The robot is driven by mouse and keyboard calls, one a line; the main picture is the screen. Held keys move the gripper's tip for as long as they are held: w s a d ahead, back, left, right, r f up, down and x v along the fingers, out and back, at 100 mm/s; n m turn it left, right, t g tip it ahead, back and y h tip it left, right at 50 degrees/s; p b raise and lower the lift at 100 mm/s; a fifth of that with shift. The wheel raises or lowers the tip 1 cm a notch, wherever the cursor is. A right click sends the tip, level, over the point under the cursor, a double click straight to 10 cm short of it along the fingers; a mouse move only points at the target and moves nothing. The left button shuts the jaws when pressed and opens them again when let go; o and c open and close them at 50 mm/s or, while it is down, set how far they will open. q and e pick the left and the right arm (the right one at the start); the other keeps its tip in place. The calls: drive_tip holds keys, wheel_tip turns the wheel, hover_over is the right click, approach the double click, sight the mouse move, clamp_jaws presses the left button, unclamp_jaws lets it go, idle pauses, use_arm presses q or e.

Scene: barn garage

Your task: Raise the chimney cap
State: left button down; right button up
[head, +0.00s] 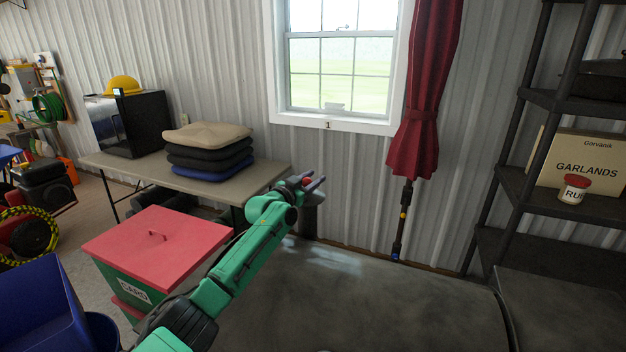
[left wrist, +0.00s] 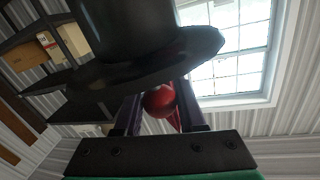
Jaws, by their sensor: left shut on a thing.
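The chimney cap (left wrist: 150,72) is a dark flared disc on a black pipe (left wrist: 125,25) in the left wrist view, which looks upside down. A round red knob (left wrist: 158,101) sits at the cap, between the fingers of my left gripper (left wrist: 158,112). In the head view my left gripper (head: 312,183) is shut around a small red spot at the top of a dark upright pipe (head: 310,218). The gripper hides most of the cap there. I cannot tell whether there is a gap between cap and pipe. My right gripper is not in view.
A broad dark surface (head: 370,310) fills the front. A red-lidded green box (head: 160,245) stands at left, before a table (head: 235,185) with stacked cushions (head: 208,148). A dark shelf (head: 540,100) stands right.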

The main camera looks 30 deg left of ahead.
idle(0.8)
use_arm(q)
wheel_tip(320, 180, up, 3)
drive_tip(key=shift+r+p, duration=0.15)
drive_tip(key=shift+p, duration=0.55)
drive_tip(key=shift+r, duration=0.2)
drive_tip(key=c, duration=0.5)
unclamp_jaws()
drive_tip(key=shift+s, duration=0.1)
drive_tip(key=shift+f, duration=0.15)
